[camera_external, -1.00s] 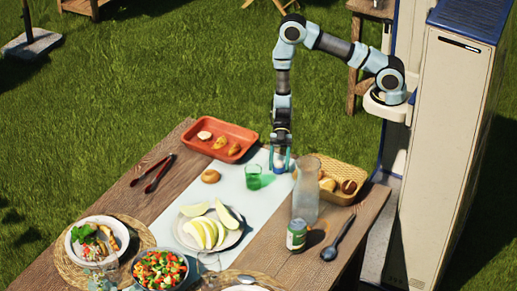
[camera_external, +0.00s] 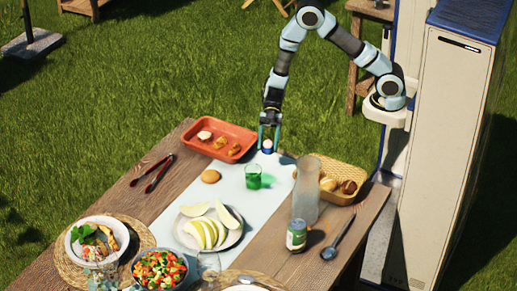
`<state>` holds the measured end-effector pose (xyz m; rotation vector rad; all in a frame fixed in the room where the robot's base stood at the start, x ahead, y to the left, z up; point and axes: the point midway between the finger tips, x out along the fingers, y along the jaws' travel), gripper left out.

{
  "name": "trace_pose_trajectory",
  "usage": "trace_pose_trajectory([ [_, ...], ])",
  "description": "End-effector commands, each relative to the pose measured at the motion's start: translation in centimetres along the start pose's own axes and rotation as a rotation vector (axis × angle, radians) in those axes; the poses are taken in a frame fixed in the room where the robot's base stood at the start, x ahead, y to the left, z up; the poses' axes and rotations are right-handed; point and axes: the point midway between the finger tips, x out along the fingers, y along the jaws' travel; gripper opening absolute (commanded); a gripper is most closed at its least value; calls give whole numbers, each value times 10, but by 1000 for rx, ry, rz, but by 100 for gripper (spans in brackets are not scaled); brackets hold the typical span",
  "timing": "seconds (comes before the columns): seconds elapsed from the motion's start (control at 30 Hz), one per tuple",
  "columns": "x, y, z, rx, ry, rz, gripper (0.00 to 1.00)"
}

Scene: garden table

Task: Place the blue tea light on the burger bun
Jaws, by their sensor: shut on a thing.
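The blue tea light (camera_external: 267,151), small with a white top, is between the fingers of my gripper (camera_external: 268,143). My gripper is shut on it and points down over the far end of the table, near the right end of the red tray. The burger bun (camera_external: 211,176) is a round golden-brown bun lying alone to the left of the green glass. My gripper is up and to the right of the bun in the picture, apart from it. The exact height of the tea light above the table is hard to tell.
The red tray (camera_external: 238,157) with several food pieces lies behind the bun. A green glass (camera_external: 253,177), a melon plate (camera_external: 236,236), a glass carafe (camera_external: 305,195) and a bread basket (camera_external: 340,199) stand nearby. Red-handled tongs (camera_external: 158,174) lie at left.

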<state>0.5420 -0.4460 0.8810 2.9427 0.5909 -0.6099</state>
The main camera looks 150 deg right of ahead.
Motion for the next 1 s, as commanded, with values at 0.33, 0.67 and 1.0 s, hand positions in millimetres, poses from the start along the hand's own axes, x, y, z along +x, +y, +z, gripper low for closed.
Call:
trace_pose_trajectory([
  [0.33,36,150,-21,43,-10,129,4],
  [0.67,48,204,-50,79,16,184,4],
  [1.0,68,205,-3,80,17,186,4],
])
